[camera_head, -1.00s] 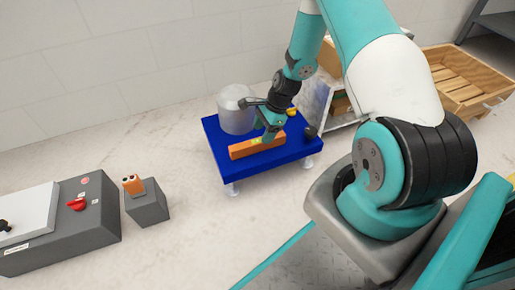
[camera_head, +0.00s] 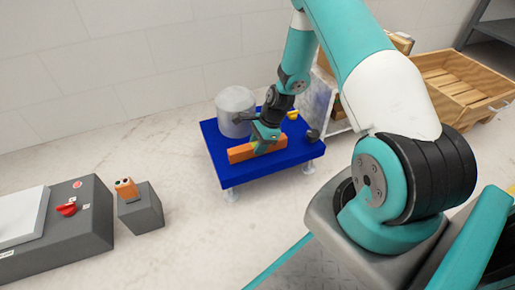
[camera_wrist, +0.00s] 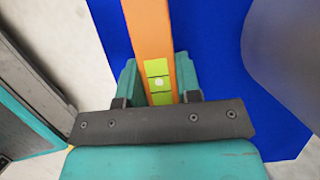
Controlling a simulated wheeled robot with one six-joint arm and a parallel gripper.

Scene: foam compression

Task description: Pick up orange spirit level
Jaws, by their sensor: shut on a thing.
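The orange spirit level (camera_head: 241,153) is a long orange bar over the blue table (camera_head: 224,173), near its front edge. Its yellow-green vial window (camera_wrist: 158,84) shows in the wrist view, between the teal fingers. My gripper (camera_head: 265,142) is on the middle of the level from above, and it also shows in the wrist view (camera_wrist: 160,90) with a finger on each side of the bar. It is shut on the level. I cannot tell whether the level touches the table top or is slightly above it.
A translucent grey cylinder (camera_head: 235,108) stands on the table behind the level, close to my gripper. A yellow item (camera_head: 292,115) and a dark item (camera_head: 313,135) are at the table's right side. A grey box with an orange top part (camera_head: 139,212) stands on the floor to the left.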

